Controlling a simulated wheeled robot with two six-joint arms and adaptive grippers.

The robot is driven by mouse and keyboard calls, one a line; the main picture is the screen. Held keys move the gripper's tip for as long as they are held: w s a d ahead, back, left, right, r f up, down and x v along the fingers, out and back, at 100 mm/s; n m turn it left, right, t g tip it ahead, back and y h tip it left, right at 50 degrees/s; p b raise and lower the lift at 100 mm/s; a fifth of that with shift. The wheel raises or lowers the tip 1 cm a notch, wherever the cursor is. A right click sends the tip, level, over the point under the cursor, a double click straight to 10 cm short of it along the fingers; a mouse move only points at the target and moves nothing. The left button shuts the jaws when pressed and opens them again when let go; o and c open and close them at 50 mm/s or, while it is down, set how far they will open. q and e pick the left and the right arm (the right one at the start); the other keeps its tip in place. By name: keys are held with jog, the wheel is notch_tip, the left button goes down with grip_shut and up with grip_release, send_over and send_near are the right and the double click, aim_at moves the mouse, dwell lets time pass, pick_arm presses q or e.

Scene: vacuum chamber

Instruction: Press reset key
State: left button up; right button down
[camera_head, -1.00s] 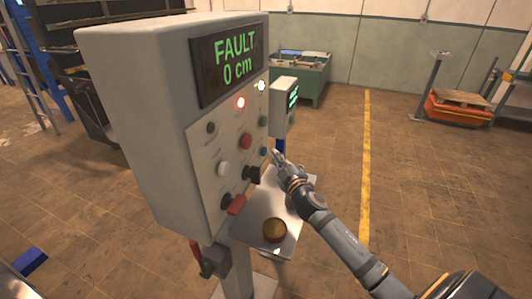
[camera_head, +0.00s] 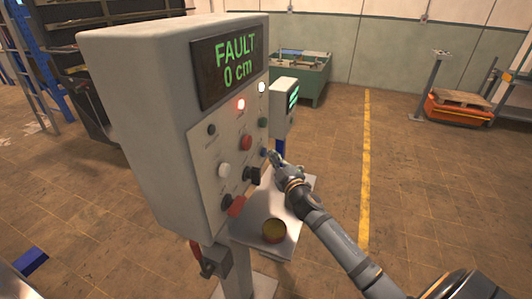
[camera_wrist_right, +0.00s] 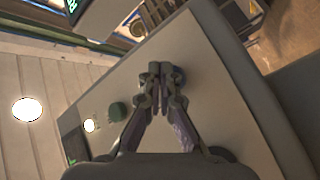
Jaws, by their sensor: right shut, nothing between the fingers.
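The control box (camera_head: 150,120) has a display (camera_head: 229,67) reading "FAULT 0 cm". Its sloping front panel carries several buttons, knobs and lamps. A small blue button (camera_head: 263,152) sits at the panel's right edge, below a green button (camera_head: 263,122); any label is too small to read. My right gripper (camera_head: 271,156) is shut and empty, its fingertips at the blue button. In the right wrist view, the closed fingertips (camera_wrist_right: 161,76) overlap the blue button (camera_wrist_right: 179,77) and partly hide it; I cannot tell whether they touch. My left gripper is out of view.
A smaller box (camera_head: 285,105) stands behind.

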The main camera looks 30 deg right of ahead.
jog(key=shift+w+a+p, duration=0.3)
jog(key=shift+w+p, duration=0.1)
jog(key=shift+p, duration=0.05)
dwell(0.8)
jog(key=shift+s+d+b, duration=0.55)
jog(key=shift+s+b, duration=0.15)
jog(key=shift+b, duration=0.2)
jog(key=s+d+b, duration=0.3)
jog(key=b, duration=0.1)
jog(key=shift+s+d, duration=0.15)
jog(key=shift+s, duration=0.25)
